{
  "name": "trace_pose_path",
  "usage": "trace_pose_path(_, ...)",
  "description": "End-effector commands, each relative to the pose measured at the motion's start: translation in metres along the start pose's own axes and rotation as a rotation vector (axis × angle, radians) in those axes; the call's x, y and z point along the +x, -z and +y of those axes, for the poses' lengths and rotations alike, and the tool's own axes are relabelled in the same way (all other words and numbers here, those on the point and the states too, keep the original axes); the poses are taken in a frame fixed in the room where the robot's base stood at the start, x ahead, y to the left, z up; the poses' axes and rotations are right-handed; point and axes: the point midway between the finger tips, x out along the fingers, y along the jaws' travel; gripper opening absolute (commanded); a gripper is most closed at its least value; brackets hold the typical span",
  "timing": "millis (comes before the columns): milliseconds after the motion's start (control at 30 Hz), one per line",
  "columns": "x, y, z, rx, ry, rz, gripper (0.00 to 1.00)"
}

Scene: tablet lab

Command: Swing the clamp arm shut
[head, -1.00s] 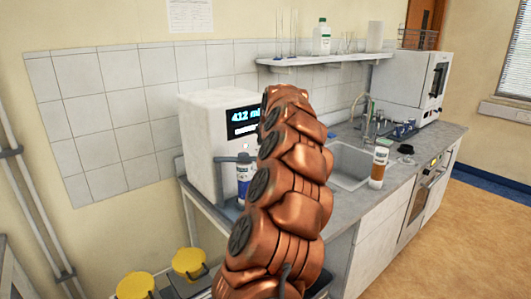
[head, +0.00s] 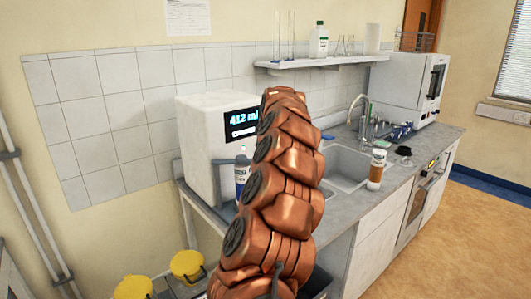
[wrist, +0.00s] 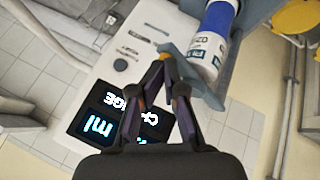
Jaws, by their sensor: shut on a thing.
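The white dispenser (head: 198,140) stands on the counter, its display reading 412 ml. Its grey-blue clamp arm (head: 229,161) shows beside the top of a bottle with a blue label (head: 241,180). In the wrist view the clamp arm (wrist: 200,88) lies alongside the bottle (wrist: 214,38), and my gripper (wrist: 165,62) has its fingertips together at the arm's edge, shut on it. The dispenser's display (wrist: 115,122) is below the fingers, upside down. In the head view my arm hides my gripper. I cannot tell how far the clamp arm is swung.
A bottle with brown contents (head: 376,170) stands right of the sink (head: 345,168). A tap (head: 362,112) and a white oven-like unit (head: 408,88) are farther back. A shelf (head: 320,62) with glassware hangs above. Two yellow lids (head: 187,264) are at lower left.

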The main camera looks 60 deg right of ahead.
Motion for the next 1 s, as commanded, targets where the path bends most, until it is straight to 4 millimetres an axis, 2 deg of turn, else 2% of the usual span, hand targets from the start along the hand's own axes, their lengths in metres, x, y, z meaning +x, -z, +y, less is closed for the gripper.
trace_pose_path(33,-0.001,0.004,-0.003,-0.004,-0.003,0.01,0.0)
trace_pose_path(500,-0.019,-0.012,-0.03,-0.001,0.002,0.003,0.0)
trace_pose_path(1000,-0.089,-0.021,-0.01,-0.002,-0.002,0.004,0.0)
